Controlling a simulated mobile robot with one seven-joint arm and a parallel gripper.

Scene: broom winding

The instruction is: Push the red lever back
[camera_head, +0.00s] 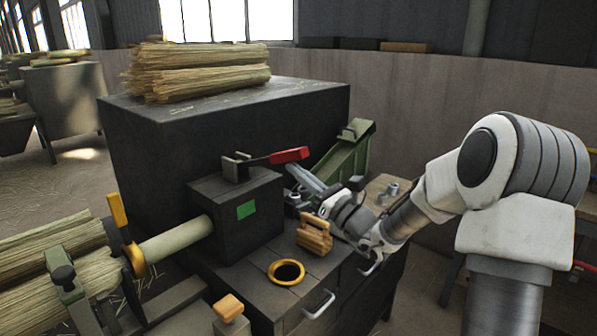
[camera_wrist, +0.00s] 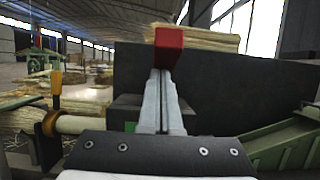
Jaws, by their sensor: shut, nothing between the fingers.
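The red lever (camera_head: 289,155) has a dark arm and a red grip. It sits on top of the dark machine box (camera_head: 240,208) and its red grip points right. In the wrist view the red grip (camera_wrist: 169,38) shows straight ahead, at the far end of my fingers. My gripper (camera_head: 291,168) is shut and empty, with its tips just below the red grip in the head view. In the wrist view the shut fingers (camera_wrist: 160,75) reach up to the grip. I cannot tell whether they touch it.
A large dark block (camera_head: 225,125) with straw bundles (camera_head: 200,72) on top stands behind the lever. A green chute (camera_head: 347,155) is to the right. A wooden-handled tool (camera_head: 314,236) and a yellow ring (camera_head: 287,272) are on the bench in front. A broom handle (camera_head: 175,242) enters the box from the left.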

